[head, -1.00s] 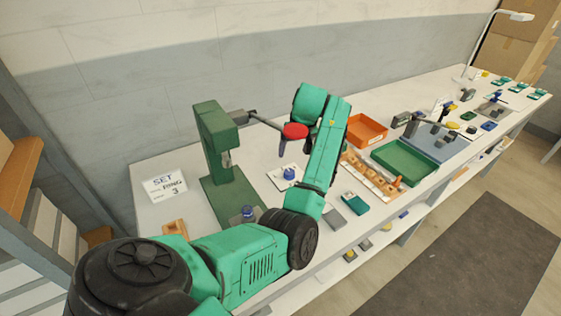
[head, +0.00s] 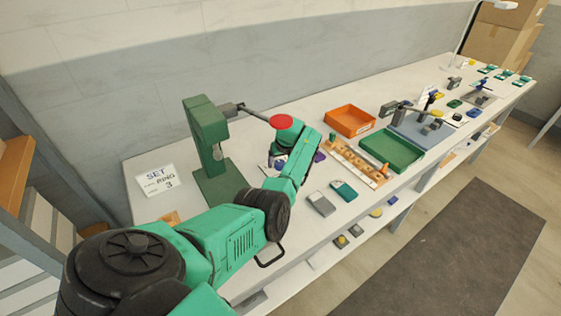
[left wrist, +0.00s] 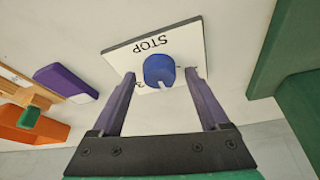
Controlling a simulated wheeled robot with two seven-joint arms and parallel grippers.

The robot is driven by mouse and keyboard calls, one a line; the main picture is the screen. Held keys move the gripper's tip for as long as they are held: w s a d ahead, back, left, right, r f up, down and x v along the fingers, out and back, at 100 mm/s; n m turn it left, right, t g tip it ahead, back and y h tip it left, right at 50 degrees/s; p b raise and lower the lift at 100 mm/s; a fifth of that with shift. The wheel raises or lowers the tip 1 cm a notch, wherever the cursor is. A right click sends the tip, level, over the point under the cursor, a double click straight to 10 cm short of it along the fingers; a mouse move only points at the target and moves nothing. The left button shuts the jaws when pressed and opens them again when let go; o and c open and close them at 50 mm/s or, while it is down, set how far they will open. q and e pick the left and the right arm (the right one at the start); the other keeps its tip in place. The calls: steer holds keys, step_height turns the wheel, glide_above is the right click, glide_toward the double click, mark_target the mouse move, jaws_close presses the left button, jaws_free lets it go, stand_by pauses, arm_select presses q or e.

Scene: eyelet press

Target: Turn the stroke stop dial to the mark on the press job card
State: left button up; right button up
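The job card (head: 161,180) lies at the bench's left end and reads SET, RING, 3; its small print is unclear. The green press (head: 207,135) stands right of it, its lever ending in a red knob (head: 281,122). In the left wrist view, the blue stroke stop dial (left wrist: 159,68) sits on a white plate (left wrist: 120,55) lettered STOP. A pale pointer shows on the dial's near side; the plate's marks are mostly hidden. My left gripper (left wrist: 160,77) is open, one finger either side of the dial, with gaps visible. My right gripper is out of view.
Right of my left arm lie a grey-lidded item (head: 321,204) and a teal one (head: 344,190). Beyond are a wooden rack (head: 356,163), an orange tray (head: 349,121) and a green tray (head: 391,152). The press lever and red knob hang close above my left wrist.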

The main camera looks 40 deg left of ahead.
arm_select(q)
jaws_close()
steer(key=shift+p, duration=0.3)
steer(key=shift+r+m+p, duration=0.15)
steer(key=shift+m+p, duration=0.35)
steer(key=shift+p, duration=0.05)
steer(key=m+t+h+p, duration=0.1)
steer(key=m+p, duration=0.2)
steer(key=shift+a, duration=0.15)
steer(key=shift+m+h+p, duration=0.4)
steer(key=shift+m+p, duration=0.3)
steer(key=shift+m, duration=0.2)
steer(key=m+h, duration=0.1)
steer(key=m, duration=0.1)
steer(key=shift+s+a+m+t, duration=0.1)
steer(key=shift+m+t, duration=0.3)
steer(key=shift+f+m+h, duration=0.2)
steer(key=shift+m+h, duration=0.4)
steer(key=shift+m, duration=1)
